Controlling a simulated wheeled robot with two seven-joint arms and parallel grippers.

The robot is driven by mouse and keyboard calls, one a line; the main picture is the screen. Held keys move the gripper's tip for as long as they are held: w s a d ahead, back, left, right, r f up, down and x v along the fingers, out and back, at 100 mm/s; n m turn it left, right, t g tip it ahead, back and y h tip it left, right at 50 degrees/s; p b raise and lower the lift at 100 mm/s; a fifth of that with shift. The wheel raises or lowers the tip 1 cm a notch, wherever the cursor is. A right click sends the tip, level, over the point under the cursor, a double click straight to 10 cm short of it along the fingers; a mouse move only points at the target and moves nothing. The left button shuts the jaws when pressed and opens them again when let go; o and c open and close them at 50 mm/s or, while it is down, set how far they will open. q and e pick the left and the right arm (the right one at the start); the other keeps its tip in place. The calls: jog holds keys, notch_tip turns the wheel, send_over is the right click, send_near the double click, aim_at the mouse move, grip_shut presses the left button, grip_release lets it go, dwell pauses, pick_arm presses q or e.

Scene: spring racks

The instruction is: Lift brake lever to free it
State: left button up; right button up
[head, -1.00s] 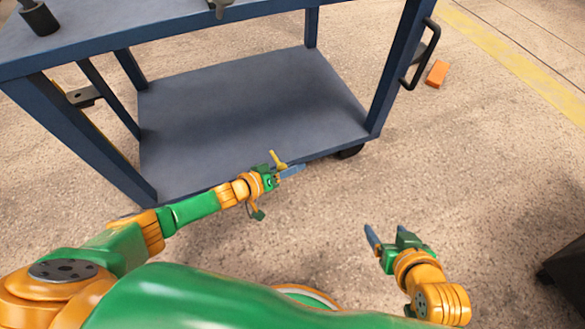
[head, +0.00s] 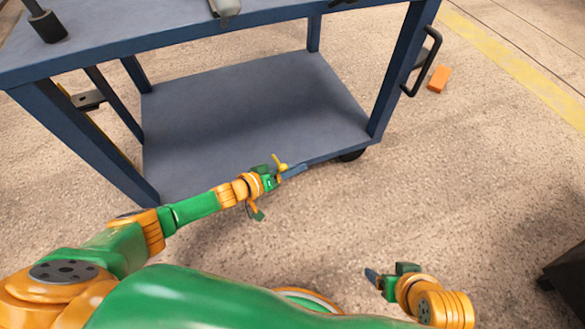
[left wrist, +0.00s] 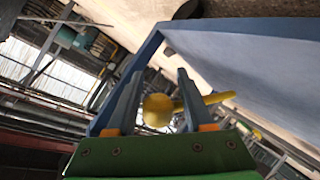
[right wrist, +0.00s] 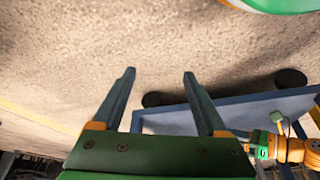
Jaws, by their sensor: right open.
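The yellow brake lever (head: 281,164) is low at the front edge of the blue cart's lower shelf. My left gripper (head: 296,171) is right at the lever, level with that edge. In the left wrist view the lever's round yellow knob (left wrist: 158,110) shows between my two fingers, which stand apart. Its yellow bar (left wrist: 217,97) runs out past the right finger. Whether the fingers touch the lever cannot be told. My right gripper (head: 388,274) is open and empty over bare floor, right of the lever; its spread fingers show in the right wrist view (right wrist: 160,75).
The blue cart (head: 240,120) has a bare lower shelf, a black wheel (head: 352,155) and a black handle (head: 422,62). An orange block (head: 439,78) lies on the floor at the right. A dark object (head: 567,272) stands at the right edge. The floor between is clear.

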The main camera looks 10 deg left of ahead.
pick_arm(q)
jog(key=shift+o, duration=0.5)
jog(key=shift+d, duration=0.1)
